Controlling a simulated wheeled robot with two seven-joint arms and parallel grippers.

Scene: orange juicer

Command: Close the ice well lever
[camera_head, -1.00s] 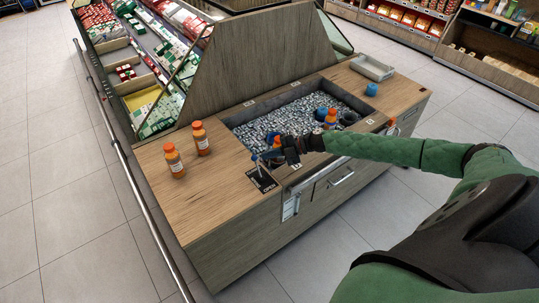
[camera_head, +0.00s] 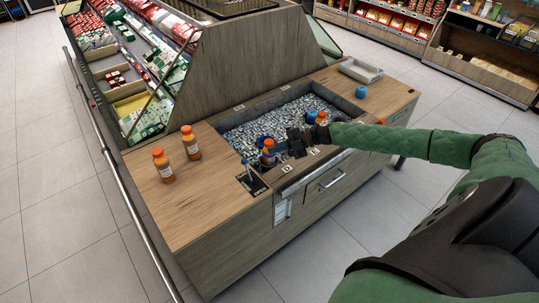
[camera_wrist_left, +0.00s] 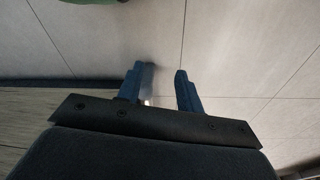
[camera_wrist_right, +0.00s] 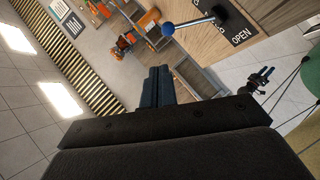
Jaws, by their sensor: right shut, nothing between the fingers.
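The ice well lever (camera_head: 247,170) is a thin rod with a blue ball end beside a black label plate (camera_head: 258,190) on the wooden counter, at the well's near left corner. In the right wrist view the lever (camera_wrist_right: 190,21) has its blue ball towards the left, and the plate (camera_wrist_right: 240,37) reads "OPEN". My right gripper (camera_head: 279,149) is shut and empty, over the near edge of the well, to the right of the lever and apart from it. Its closed fingers also show in the right wrist view (camera_wrist_right: 158,82). My left gripper (camera_wrist_left: 161,85) is open and empty above the floor.
The ice well (camera_head: 232,131) holds ice and orange-capped bottles, one (camera_head: 268,146) close to my right fingers. Two orange bottles (camera_head: 162,166) (camera_head: 190,143) stand on the left counter. A grey tray (camera_head: 360,70) and a blue object (camera_head: 361,91) are at the right end.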

